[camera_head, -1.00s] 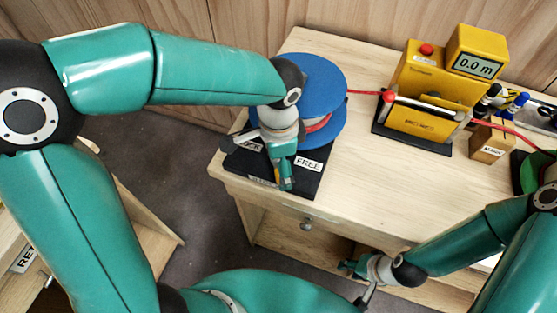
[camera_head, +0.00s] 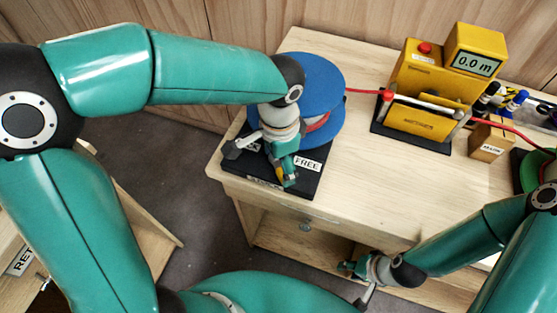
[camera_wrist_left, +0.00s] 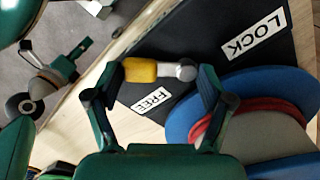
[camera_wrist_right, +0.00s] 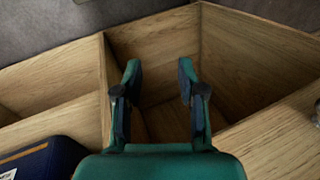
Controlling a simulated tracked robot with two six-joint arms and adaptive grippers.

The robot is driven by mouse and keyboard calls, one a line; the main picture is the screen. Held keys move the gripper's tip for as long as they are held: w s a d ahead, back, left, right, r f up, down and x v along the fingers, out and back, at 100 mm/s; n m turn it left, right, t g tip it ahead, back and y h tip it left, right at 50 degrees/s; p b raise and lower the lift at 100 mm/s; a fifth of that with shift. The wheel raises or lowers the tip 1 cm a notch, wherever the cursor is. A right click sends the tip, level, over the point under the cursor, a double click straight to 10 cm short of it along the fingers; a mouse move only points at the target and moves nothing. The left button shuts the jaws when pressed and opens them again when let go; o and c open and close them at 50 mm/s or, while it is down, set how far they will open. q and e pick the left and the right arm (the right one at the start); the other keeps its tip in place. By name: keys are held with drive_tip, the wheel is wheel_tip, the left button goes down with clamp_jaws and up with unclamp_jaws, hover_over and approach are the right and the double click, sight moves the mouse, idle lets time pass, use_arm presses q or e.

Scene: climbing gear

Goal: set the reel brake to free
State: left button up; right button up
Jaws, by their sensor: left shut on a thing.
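The blue reel (camera_head: 310,80) stands on a black base plate (camera_head: 315,183) at the table's left corner. The plate carries a FREE label (camera_head: 307,163) and a LOCK label, mostly hidden behind my left gripper in the head view but clear in the left wrist view (camera_wrist_left: 254,35). The brake lever with its yellow grip (camera_wrist_left: 141,71) and grey end (camera_wrist_left: 181,71) lies between the fingers of my left gripper (camera_head: 287,181), which is shut on it, close to the FREE label. My right gripper (camera_wrist_right: 159,70) is open and empty, low in front of the table.
A red rope runs from the reel to a yellow meter (camera_head: 472,50) reading 0.0 m. A small wooden box (camera_head: 490,140) and a green reel (camera_head: 535,170) are at the right. My right gripper faces wooden compartments (camera_wrist_right: 155,40). The table's middle is clear.

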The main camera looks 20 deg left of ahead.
sight(279, 167)
use_arm(q)
drive_tip(key=o, duration=1)
drive_tip(key=shift+o, duration=0.2)
drive_tip(key=shift+r, duration=0.1)
wheel_tip(279, 167, up, 12)
drive_tip(key=shift+f, duration=0.2)
